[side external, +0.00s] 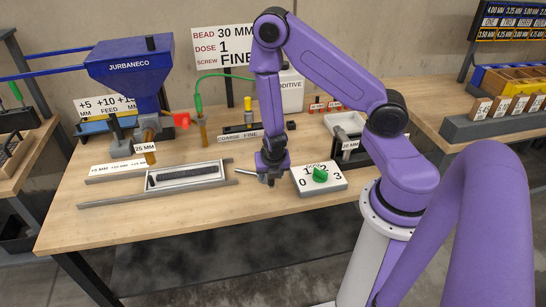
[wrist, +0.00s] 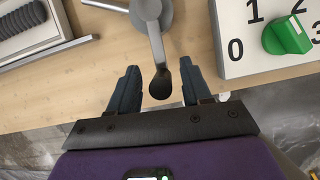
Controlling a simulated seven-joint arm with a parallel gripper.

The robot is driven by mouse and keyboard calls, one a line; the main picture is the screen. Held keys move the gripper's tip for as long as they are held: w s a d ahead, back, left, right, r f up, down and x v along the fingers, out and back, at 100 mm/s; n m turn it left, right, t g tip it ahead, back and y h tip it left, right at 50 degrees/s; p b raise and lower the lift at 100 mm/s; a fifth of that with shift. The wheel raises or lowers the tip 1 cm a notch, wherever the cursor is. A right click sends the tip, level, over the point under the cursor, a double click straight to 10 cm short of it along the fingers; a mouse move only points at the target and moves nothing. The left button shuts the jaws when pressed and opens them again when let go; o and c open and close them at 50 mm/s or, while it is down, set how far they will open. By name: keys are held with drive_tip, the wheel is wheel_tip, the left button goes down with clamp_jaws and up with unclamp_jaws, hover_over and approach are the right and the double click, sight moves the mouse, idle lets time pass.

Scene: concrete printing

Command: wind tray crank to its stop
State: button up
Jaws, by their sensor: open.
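The tray crank has a grey hub and a bent metal arm ending in a black knob (wrist: 160,84). In the wrist view the arm comes down from the hub at the top edge. My gripper (wrist: 160,67) is open, with one dark finger on each side of the knob and visible gaps between. In the side view my gripper (side external: 270,180) is low over the table at the right end of the tray rail, and mostly hides the crank. The tray (side external: 186,176) lies left of it, holding a dark ribbed strip, also partly seen in the wrist view (wrist: 70,26).
A white dial box (side external: 318,180) marked 0 to 3 with a green knob stands close right of my gripper. The table's front edge runs just below my gripper; bare wood lies in front of the tray.

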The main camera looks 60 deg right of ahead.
drive_tip(key=v, duration=1.6)
idle(0.3)
idle(0.3)
drive_tip(key=s+a+r+m+g+y, duration=0.1)
drive_tip(key=s+a+r+m, duration=0.3)
drive_tip(key=s, duration=0.4)
drive_tip(key=s+a+r+m+g+y, duration=0.1)
drive_tip(key=s+a+r+m+y, duration=0.1)
drive_tip(key=s+a+r+m, duration=0.2)
drive_tip(key=s+r+m, duration=0.2)
drive_tip(key=s+m, duration=0.2)
drive_tip(key=m, duration=0.1)
drive_tip(key=shift+s+a+m+g+y, duration=0.2)
drive_tip(key=shift+a+m+g+y, duration=0.1)
drive_tip(key=shift+a+g+y, duration=0.1)
idle(0.7)
